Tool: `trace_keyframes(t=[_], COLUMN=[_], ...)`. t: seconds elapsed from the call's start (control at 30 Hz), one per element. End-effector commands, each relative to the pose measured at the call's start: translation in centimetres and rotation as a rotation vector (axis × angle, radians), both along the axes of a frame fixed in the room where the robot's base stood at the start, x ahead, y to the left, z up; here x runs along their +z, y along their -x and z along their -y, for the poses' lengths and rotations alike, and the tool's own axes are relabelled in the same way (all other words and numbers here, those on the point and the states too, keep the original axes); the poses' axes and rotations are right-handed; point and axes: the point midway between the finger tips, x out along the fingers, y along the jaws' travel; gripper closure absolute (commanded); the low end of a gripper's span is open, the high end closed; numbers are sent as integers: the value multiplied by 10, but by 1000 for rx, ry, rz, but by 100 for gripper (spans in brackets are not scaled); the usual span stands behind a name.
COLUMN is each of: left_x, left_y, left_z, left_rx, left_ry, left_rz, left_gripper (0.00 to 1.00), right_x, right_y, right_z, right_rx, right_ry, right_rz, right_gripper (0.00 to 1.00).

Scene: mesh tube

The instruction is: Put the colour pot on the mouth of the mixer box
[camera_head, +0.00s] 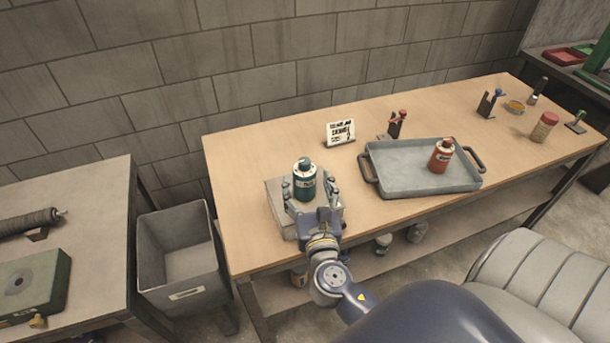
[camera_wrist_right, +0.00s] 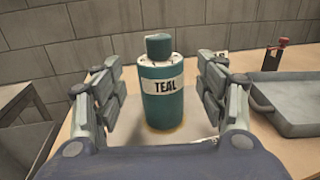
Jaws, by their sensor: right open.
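A teal pot (camera_head: 304,180) with a white band stands upright on top of the grey mixer box (camera_head: 280,209) at the left of the table. In the right wrist view the pot (camera_wrist_right: 161,85) reads "TEAL" and stands between my fingers. My right gripper (camera_head: 312,190) is open around the pot, with a gap on each side. The box's mouth is hidden under the pot and gripper. A red pot (camera_head: 440,157) stands in the grey tray (camera_head: 410,183). My left gripper is not in view.
A small sign (camera_head: 340,132) and a red-topped clamp (camera_head: 395,123) stand behind the tray. A red-capped jar (camera_head: 544,126) and small tools are at the right. A grey bin (camera_head: 180,250) stands left of the table. Bare tabletop lies behind the box.

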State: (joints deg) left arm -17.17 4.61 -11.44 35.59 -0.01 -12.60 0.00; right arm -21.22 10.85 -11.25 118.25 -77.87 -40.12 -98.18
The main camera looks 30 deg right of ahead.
Motion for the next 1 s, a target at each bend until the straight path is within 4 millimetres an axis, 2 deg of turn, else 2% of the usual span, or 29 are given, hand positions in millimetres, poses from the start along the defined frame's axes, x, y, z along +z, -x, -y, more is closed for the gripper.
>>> trace_keyframes(t=[0.03,0.2,0.4,1.0], left_x=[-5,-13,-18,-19], left_y=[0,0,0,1], left_z=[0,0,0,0], left_rx=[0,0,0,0], left_ry=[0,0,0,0], left_rz=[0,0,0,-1], left_gripper=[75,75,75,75], right_x=[-4,-3,-1,1], right_y=[11,39,58,63], right_z=[-5,-18,-27,-29], right_rx=[0,-1,0,-1], right_ry=[-3,-4,-2,0], right_rz=[-3,-1,1,1], right_gripper=[34,34,34,34])
